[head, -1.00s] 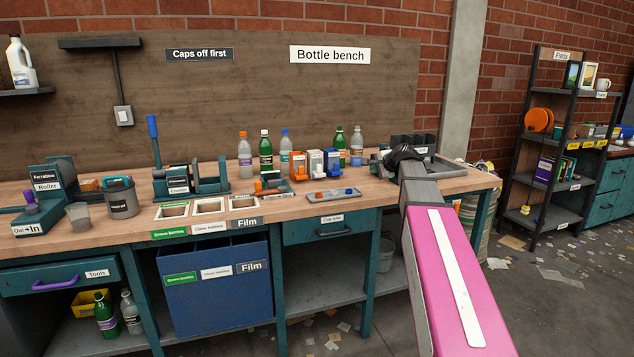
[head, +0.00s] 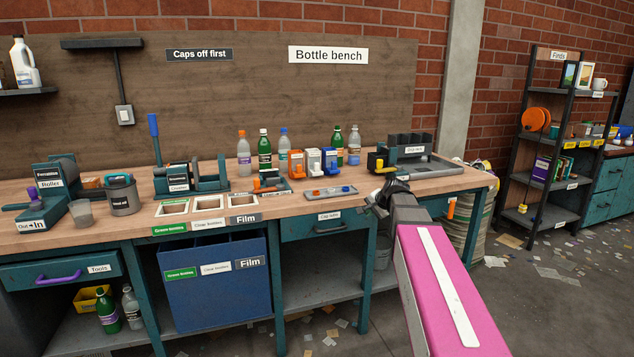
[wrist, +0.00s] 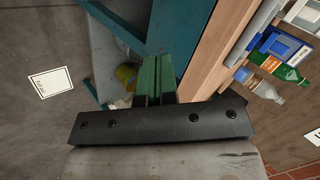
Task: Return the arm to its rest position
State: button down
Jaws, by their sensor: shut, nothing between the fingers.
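My gripper (head: 380,200) is at the end of my pink and grey arm, by the front edge of the bottle bench (head: 440,182), right of the cap tray (head: 331,193). In the head view its fingers are small and dark. In the wrist view my gripper (wrist: 158,75) shows its green fingers together with nothing between them. Beyond them are the teal bench frame and the wooden top's edge.
Several bottles (head: 264,150) stand at the back of the bench. A grey rack (head: 408,150) and a small yellow and black item (head: 380,162) are behind my gripper. Floor to the right has scattered paper.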

jog(key=s+f+n+g+h, duration=0.4)
jog(key=s+f+n+g, duration=0.3)
jog(key=s+f, duration=1.6)
jog(key=shift+s+a+f+n, duration=0.35)
jog(key=shift+s+a+n, duration=0.1)
jog(key=shift+s+n, duration=0.65)
jog(key=c, duration=1.8)
grip_release()
